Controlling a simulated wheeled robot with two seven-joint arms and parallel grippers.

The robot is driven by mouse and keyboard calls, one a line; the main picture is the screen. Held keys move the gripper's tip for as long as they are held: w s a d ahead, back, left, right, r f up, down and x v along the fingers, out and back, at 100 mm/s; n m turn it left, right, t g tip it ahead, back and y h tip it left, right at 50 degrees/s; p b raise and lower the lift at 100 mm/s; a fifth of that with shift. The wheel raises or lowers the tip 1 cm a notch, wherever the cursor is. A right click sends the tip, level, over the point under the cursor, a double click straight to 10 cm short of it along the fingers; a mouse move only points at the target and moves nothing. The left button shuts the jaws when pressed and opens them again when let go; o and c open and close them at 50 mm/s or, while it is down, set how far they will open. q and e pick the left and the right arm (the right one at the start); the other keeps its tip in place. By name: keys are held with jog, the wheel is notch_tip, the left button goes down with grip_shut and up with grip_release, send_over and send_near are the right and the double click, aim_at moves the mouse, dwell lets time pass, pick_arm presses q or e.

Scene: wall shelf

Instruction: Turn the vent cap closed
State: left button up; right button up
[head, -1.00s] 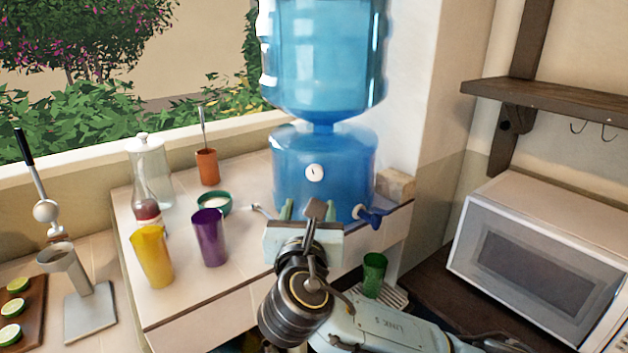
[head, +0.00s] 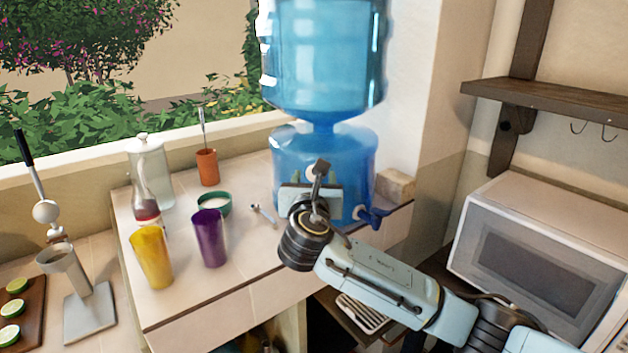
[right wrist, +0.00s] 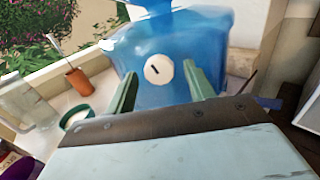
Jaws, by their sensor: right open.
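The vent cap (right wrist: 159,70) is a round white disc with a dark slot mark on the front of the blue dispenser base (head: 350,150). In the right wrist view it shows between the two green fingers of my right gripper (right wrist: 158,88), which is open and has nothing in it. In the head view my right gripper (head: 312,176) is in front of the dispenser and covers most of the cap. Whether the fingertips reach the cap's sides cannot be told. My left gripper is not in view.
A blue tap (head: 374,216) sticks out at the dispenser's lower right. A purple cup (head: 210,238), a yellow cup (head: 152,256), a green bowl (head: 214,204) and a glass bottle (head: 150,170) stand on the counter to the left. A microwave (head: 540,260) is at right.

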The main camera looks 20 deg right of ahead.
jog(key=c, duration=1)
jog(key=shift+o, duration=0.2)
